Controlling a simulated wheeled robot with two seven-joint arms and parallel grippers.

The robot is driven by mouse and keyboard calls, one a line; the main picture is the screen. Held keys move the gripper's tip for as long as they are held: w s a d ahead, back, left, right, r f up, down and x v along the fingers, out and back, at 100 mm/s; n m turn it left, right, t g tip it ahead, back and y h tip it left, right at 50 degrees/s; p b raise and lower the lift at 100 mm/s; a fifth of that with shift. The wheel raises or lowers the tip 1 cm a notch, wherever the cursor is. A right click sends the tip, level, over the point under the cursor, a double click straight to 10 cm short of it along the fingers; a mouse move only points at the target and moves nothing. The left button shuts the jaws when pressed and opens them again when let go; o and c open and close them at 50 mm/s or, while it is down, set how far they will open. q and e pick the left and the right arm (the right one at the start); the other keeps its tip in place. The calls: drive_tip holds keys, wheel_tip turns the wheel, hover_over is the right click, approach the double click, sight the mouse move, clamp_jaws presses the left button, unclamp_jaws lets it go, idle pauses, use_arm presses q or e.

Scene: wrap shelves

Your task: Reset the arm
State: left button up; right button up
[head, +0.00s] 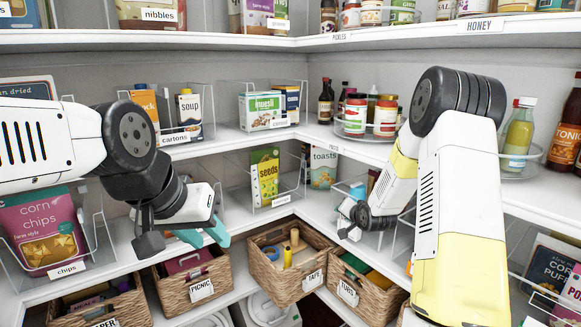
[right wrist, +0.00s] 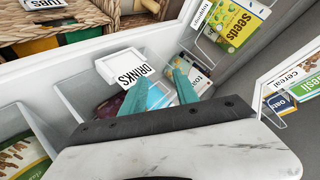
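My left arm comes in from the left in the head view. Its gripper (head: 205,236) hangs in front of the middle shelf, above the wicker baskets. Its two teal fingers look spread, with nothing seen between them. My right arm comes down from the right, and its gripper (head: 348,218) reaches into the middle shelf near the corner, mostly hidden by its own wrist. In the right wrist view the teal fingers of the right gripper (right wrist: 158,82) are apart. A blue and white pack (right wrist: 160,97) shows beyond them in a bin labelled drinks (right wrist: 122,66), not visibly gripped.
Wicker baskets (head: 192,292) line the lower shelf. A corn chips bag (head: 40,232) stands left, near my left arm. A yellow seeds box (head: 265,178) stands in the corner. Bottles (head: 519,134) and jars stand on the upper right shelf beside my right arm.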

drive_tip(key=s+r+n+g, duration=0.1)
drive_tip(key=s+r+n, duration=0.1)
drive_tip(key=s+r, duration=0.75)
drive_tip(key=s+a+r+n+g, duration=0.1)
drive_tip(key=s+r, duration=0.2)
drive_tip(key=s, duration=0.7)
drive_tip(key=s+a+r+n+g, duration=0.1)
drive_tip(key=s+r+n+g, duration=0.1)
drive_tip(key=s, duration=0.8)
drive_tip(key=s+a+r+n+g, duration=0.2)
drive_tip(key=s+r, duration=0.2)
drive_tip(key=s, duration=0.6)
drive_tip(key=shift+s+r, duration=0.15)
drive_tip(key=shift+r, duration=0.15)
